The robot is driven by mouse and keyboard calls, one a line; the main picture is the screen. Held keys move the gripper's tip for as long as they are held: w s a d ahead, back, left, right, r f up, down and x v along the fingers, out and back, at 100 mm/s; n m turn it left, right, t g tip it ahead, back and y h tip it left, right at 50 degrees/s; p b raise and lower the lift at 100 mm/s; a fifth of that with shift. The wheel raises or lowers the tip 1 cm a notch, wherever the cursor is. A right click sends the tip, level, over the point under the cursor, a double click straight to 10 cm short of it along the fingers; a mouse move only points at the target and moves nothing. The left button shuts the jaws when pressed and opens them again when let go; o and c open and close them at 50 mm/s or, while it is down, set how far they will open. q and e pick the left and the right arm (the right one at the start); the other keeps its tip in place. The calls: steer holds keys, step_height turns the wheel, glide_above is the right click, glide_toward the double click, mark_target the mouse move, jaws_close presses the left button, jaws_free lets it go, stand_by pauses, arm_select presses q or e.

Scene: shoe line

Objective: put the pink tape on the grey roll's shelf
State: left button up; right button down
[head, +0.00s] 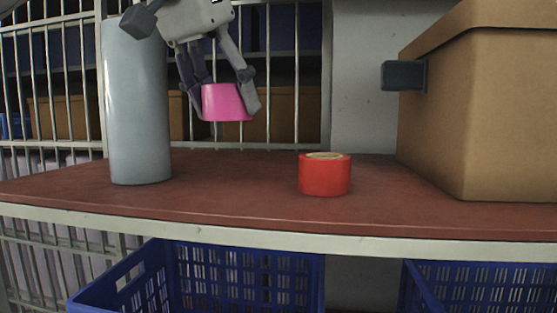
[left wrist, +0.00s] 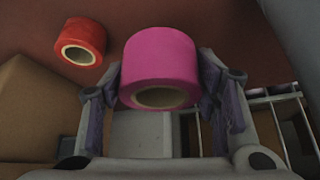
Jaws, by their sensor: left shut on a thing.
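My left gripper (head: 222,98) is shut on the pink tape (head: 227,103) and holds it in the air above the shelf, tilted slightly. The pink tape also shows between the fingers in the left wrist view (left wrist: 159,60). The grey roll (head: 138,105) stands upright on the red-brown shelf (head: 235,180), to the left of the pink tape. The gripper is above the same shelf that bears the grey roll. My right gripper is not in view.
A red tape roll (head: 325,176) sits on this shelf, right of the pink tape. A large cardboard box (head: 490,120) stands at the right. Blue crates (head: 245,285) are below the shelf. Metal bars (head: 285,70) rise behind. The shelf is clear between the grey roll and the red tape.

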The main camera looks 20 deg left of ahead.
mark_target(208, 116)
arm_select(q)
steer(key=f, duration=0.8)
steer(key=shift+w+f, duration=0.2)
steer(key=shift+f, duration=0.15)
steer(key=shift+f, duration=0.1)
steer(key=o, duration=1.2)
steer(key=shift+s+r, duration=0.1)
steer(key=shift+r, duration=0.25)
steer(key=v, duration=1.1)
steer(key=shift+s+r, duration=0.1)
steer(key=shift+r, duration=0.1)
